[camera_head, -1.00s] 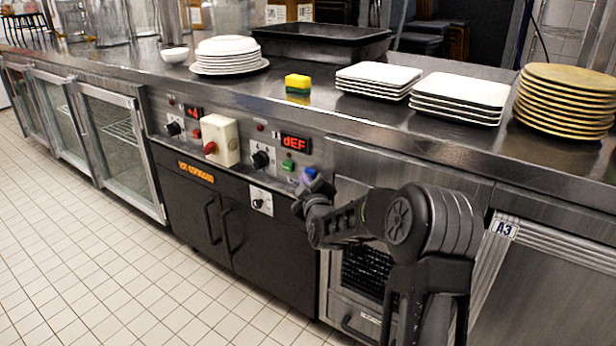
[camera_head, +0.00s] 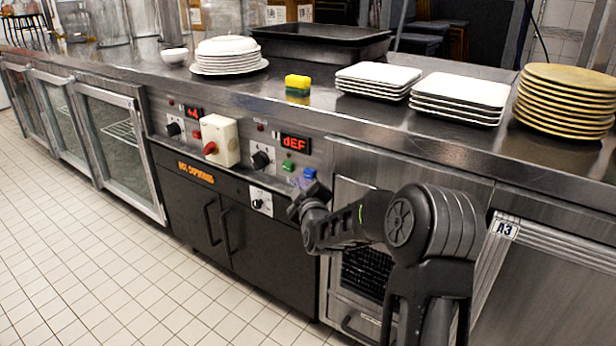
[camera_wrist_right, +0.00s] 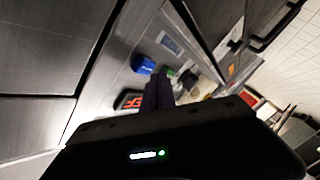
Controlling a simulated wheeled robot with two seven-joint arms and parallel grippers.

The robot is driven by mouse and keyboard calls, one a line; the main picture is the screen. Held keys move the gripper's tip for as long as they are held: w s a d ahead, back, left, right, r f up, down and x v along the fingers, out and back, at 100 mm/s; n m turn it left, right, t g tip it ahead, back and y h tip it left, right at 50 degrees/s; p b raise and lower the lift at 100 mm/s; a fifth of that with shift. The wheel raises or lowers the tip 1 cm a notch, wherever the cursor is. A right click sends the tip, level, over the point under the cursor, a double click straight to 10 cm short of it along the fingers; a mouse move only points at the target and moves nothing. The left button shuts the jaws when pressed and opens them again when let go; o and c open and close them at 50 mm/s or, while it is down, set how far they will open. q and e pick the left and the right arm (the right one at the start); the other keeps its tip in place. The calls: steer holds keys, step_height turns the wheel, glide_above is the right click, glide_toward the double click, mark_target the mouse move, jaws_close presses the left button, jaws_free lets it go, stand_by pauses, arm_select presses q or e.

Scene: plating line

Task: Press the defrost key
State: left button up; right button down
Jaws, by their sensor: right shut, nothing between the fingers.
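The control panel on the counter front has a red display (camera_head: 295,144) reading "dEF". Below it are a green key (camera_head: 288,165) and a blue key (camera_head: 309,173). My right gripper (camera_head: 297,184) is at the panel, just below the keys in the head view, and is shut and empty. In the right wrist view its closed fingers (camera_wrist_right: 158,88) point toward the panel. The blue key (camera_wrist_right: 143,65) shows left of the fingertips there, and part of the green key (camera_wrist_right: 170,72) shows just beyond them. I cannot tell whether the fingertips touch the panel. My left gripper is not in view.
A white box with a red knob (camera_head: 220,140) sticks out left of the display, beside black dials (camera_head: 261,160). Plate stacks (camera_head: 457,98) and a yellow-green sponge (camera_head: 298,85) stand on the counter above. The tiled floor (camera_head: 120,270) in front is clear.

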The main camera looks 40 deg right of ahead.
steer(key=shift+s+a, duration=0.25)
steer(key=shift+a, duration=0.55)
steer(key=shift+s+a, duration=0.25)
steer(key=shift+a, duration=0.55)
steer(key=shift+s+a, duration=0.25)
steer(key=shift+a, duration=0.55)
